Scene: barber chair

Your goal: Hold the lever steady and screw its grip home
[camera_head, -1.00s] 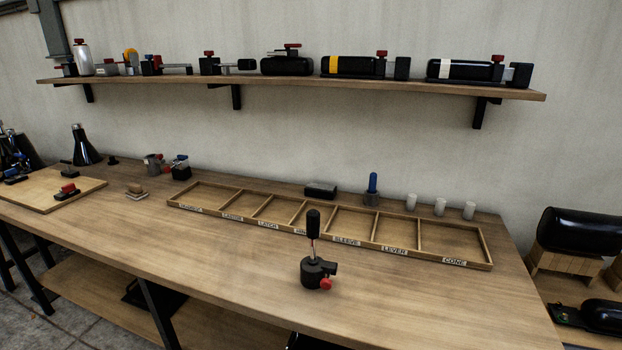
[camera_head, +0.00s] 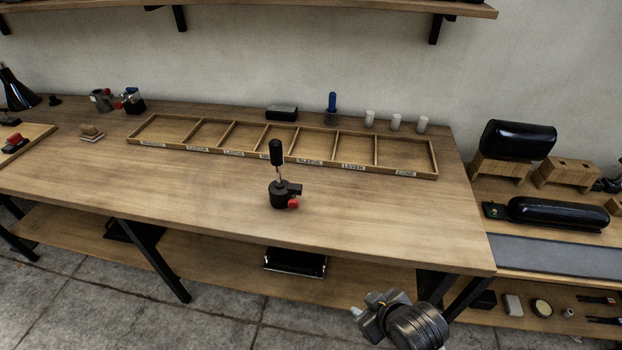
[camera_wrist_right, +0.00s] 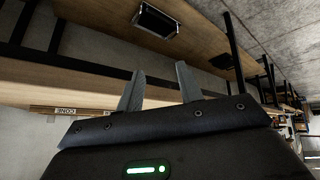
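The lever (camera_head: 279,174) is a thin light rod standing nearly upright in a dark round base (camera_head: 279,198) on the workbench. The base has a side stub and a red knob (camera_head: 293,204). A black cylindrical grip (camera_head: 276,153) sits on top of the lever, with bare rod showing below it. My right gripper (camera_head: 364,311) is in front of the bench, low and to the right, apart from the lever. In the right wrist view its two fingers (camera_wrist_right: 158,84) are spread with nothing between them. My left gripper is not in view.
A shallow wooden tray (camera_head: 438,165) with several labelled, empty compartments lies behind the lever. White cups (camera_head: 396,122), a blue-handled tool (camera_head: 332,103) and a dark block (camera_head: 282,113) stand behind it. The bench front edge (camera_head: 330,254) lies between my right gripper and the lever. Bench around the base is clear.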

